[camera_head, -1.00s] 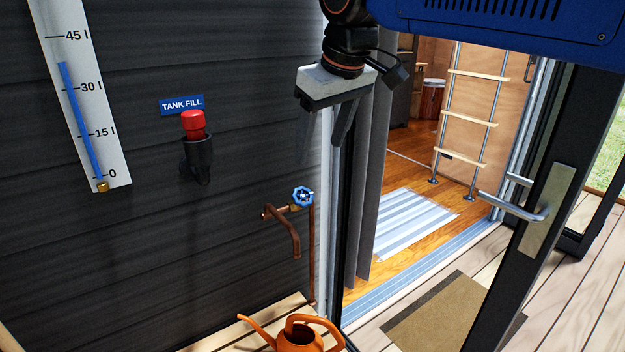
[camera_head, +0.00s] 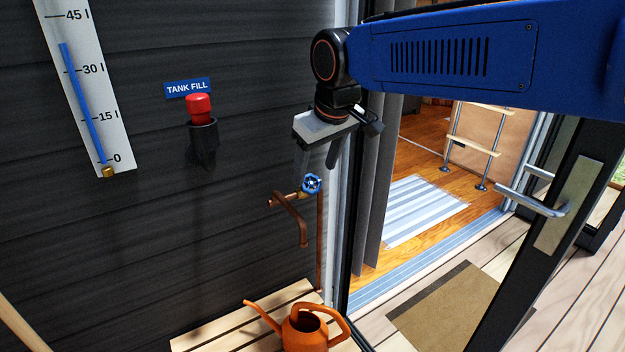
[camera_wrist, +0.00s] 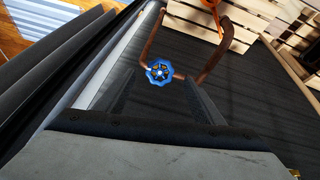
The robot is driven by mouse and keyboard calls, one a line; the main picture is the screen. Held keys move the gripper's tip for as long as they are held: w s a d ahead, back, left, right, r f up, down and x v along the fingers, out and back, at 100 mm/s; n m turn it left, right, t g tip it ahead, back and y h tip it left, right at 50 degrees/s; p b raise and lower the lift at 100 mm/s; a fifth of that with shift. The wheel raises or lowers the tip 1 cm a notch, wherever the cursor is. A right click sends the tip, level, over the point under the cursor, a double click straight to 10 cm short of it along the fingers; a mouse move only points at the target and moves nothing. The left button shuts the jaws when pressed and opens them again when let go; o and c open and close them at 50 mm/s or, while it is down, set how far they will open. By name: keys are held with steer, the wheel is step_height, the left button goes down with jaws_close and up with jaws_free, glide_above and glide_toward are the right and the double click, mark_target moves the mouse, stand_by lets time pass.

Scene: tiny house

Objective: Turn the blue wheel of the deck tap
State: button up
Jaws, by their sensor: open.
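The blue wheel (camera_head: 311,184) sits on the copper deck tap (camera_head: 290,215), which is fixed to the dark plank wall. My gripper (camera_head: 317,165) is open and points down, just above the wheel in the head view. In the wrist view the wheel (camera_wrist: 159,72) lies ahead, between the lines of my two dark fingers (camera_wrist: 160,95), with a gap before it. Nothing is held. The copper pipe (camera_wrist: 212,50) bends away behind the wheel.
An orange watering can (camera_head: 304,330) stands on a slatted wooden bench (camera_head: 215,335) below the tap. A red plunger (camera_head: 199,108) and level gauge (camera_head: 85,90) are on the wall at left. The curtain (camera_head: 378,190) and open glass door (camera_head: 510,250) are at right.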

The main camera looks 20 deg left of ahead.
mark_target(311, 183)
steer(key=shift+x, duration=2.45)
steer(key=shift+c, duration=0.6)
steer(key=c, duration=0.9)
